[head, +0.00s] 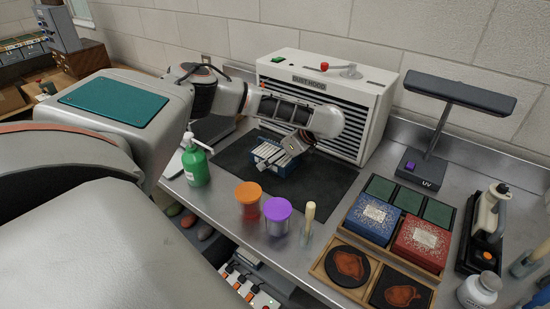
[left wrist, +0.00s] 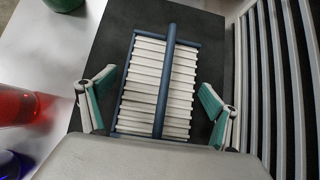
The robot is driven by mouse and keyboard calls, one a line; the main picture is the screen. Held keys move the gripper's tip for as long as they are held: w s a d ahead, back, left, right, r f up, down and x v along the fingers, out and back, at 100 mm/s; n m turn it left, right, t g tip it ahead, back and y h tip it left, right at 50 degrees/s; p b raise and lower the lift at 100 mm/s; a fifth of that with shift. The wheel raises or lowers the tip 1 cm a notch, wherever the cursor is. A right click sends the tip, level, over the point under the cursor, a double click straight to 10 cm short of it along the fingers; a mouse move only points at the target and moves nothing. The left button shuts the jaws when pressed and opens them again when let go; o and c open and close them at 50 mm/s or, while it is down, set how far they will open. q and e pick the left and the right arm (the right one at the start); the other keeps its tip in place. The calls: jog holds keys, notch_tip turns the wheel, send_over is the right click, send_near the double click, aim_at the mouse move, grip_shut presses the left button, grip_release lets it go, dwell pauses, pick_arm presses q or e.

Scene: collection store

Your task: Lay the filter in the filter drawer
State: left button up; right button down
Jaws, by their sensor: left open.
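The filter (head: 269,158) is a pleated white block with a blue frame and a blue bar along its top. It lies on the dark mat in front of the dust hood (head: 372,107). In the left wrist view the filter (left wrist: 150,85) is between the spread fingers of my left gripper (left wrist: 157,95), which is open, with a gap on both sides. In the head view my left gripper (head: 290,150) is over the filter and partly hides it. I cannot make out the filter drawer in either view. My right gripper is not in view.
A green pump bottle (head: 196,165), an orange-lidded jar (head: 248,200) and a purple-lidded jar (head: 277,215) stand left and in front of the dark mat (head: 325,185). A UV lamp (head: 425,165) and a wooden tray with boxes (head: 325,268) are to the right. The mat's right part is clear.

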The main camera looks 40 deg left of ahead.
pick_arm(q)
jog(key=c, duration=1.4)
jog(key=shift+r, duration=0.1)
